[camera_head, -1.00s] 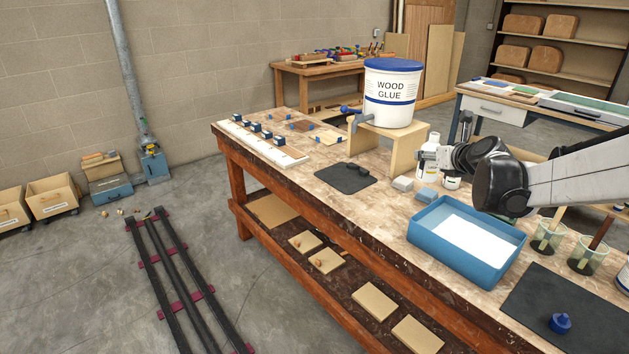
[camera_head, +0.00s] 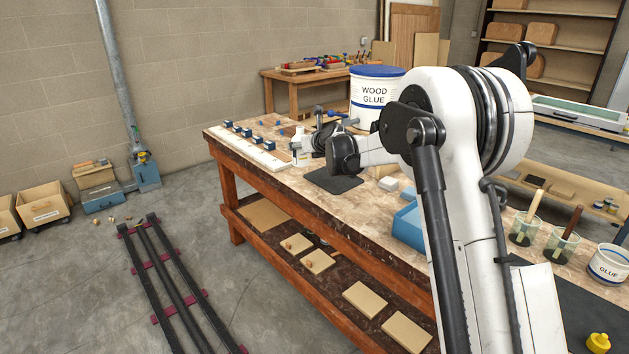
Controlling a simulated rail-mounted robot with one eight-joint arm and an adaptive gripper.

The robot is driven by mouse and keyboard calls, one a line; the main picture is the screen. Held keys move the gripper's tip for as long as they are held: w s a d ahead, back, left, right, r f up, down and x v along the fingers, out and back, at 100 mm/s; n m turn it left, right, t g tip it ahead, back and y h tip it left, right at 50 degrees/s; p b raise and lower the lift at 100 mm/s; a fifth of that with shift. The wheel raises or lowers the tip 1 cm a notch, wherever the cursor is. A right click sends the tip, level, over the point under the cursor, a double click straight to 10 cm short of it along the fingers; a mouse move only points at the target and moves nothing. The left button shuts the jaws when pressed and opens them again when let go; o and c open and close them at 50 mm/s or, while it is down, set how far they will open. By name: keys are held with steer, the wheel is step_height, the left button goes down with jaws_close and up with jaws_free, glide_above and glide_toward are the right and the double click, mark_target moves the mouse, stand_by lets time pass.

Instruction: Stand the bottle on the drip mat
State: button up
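My gripper (camera_head: 299,150) is at the far end of my arm, pointing left, above the bench and to the left of and beyond the mat in the picture. A small white bottle (camera_head: 298,141) with a narrow top shows upright at the fingers, which appear shut on it. It is small here and partly covered by the fingers. It looks clear of the mat, but I cannot tell its height above the bench.
A wood glue bucket (camera_head: 374,96) stands behind my arm. A white strip with several blue blocks (camera_head: 251,141) lies along the far left bench edge. A blue tray (camera_head: 408,226) is mostly hidden by my arm. Beakers (camera_head: 525,229) and a glue tub (camera_head: 608,264) stand at right.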

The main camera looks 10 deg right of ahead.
steer(key=shift+w+d+f+b, duration=0.35)
steer(key=shift+w+d+f, duration=0.65)
steer(key=shift+d+f, duration=0.75)
steer(key=shift+w+d+f+b, duration=0.35)
steer(key=shift+w+d+f, duration=0.6)
steer(key=shift+d+f, duration=0.75)
steer(key=shift+w+d+f+b, duration=0.35)
steer(key=shift+w+d+f, duration=0.65)
steer(key=shift+d+f, duration=0.7)
steer(key=shift+a+f, duration=0.25)
steer(key=shift+f, duration=0.05)
steer(key=shift+f, duration=0.15)
steer(key=o, duration=1.4)
steer(key=shift+o, duration=0.2)
